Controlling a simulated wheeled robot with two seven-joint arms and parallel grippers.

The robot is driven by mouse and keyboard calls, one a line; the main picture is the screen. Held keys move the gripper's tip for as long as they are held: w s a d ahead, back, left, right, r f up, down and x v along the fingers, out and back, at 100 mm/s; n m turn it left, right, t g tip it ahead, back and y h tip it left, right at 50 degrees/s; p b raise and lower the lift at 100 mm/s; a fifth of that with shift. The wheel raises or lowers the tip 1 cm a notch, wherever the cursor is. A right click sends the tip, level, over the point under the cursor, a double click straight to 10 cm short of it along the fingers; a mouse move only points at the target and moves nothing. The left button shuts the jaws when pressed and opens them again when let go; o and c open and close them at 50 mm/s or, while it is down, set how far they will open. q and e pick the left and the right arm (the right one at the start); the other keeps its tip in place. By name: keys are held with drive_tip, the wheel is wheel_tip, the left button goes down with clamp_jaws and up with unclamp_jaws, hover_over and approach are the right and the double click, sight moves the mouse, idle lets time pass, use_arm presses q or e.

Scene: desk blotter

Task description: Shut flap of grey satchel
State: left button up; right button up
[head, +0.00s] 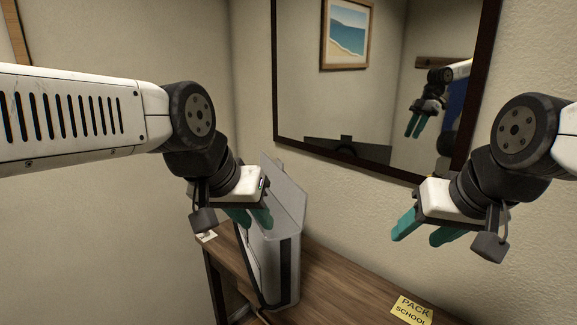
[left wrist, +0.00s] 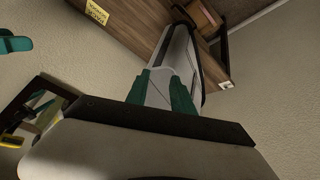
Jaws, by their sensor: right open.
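The grey satchel (head: 284,275) stands upright on a wooden surface, with dark trim along its edges. Its grey flap (head: 288,190) is raised, standing up above the body. My left gripper (head: 250,219) is at the top of the satchel, beside the flap and partly covering it. Its teal fingers are apart; in the left wrist view grey satchel material (left wrist: 160,88) shows between them. Whether they touch or grip it is unclear. My right gripper (head: 425,232) is open and empty, well to the right of the satchel, above the surface.
The wooden surface (head: 335,290) is clear between the satchel and a yellow note (head: 411,309) reading "PACK SCHOOL". A small white label (head: 206,236) is left of the satchel. A dark-framed mirror (head: 375,120) hangs on the wall behind, reflecting an arm of mine and a beach picture.

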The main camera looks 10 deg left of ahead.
use_arm(q)
drive_tip(key=shift+m+g, duration=0.4)
drive_tip(key=shift+m, duration=0.4)
drive_tip(key=w+r, duration=0.4)
drive_tip(key=shift+w, duration=0.3)
clamp_jaws()
drive_tip(key=w+d+r+m+g, duration=0.1)
drive_tip(key=w+r+m, duration=0.15)
drive_tip(key=w, duration=0.55)
drive_tip(key=w+r+m+g, duration=0.2)
drive_tip(key=w+m, duration=0.2)
drive_tip(key=w, duration=0.5)
drive_tip(key=w+d+r+m+g, duration=0.1)
drive_tip(key=w+r+m, duration=0.15)
drive_tip(key=w, duration=0.55)
hover_over(279, 180)
drive_tip(key=w+d, duration=0.2)
drive_tip(key=s+a+x, duration=0.1)
drive_tip(key=x, duration=0.8)
drive_tip(key=shift+s+a+f, duration=0.25)
drive_tip(key=shift+s+a, duration=0.05)
drive_tip(key=shift+a, duration=0.3)
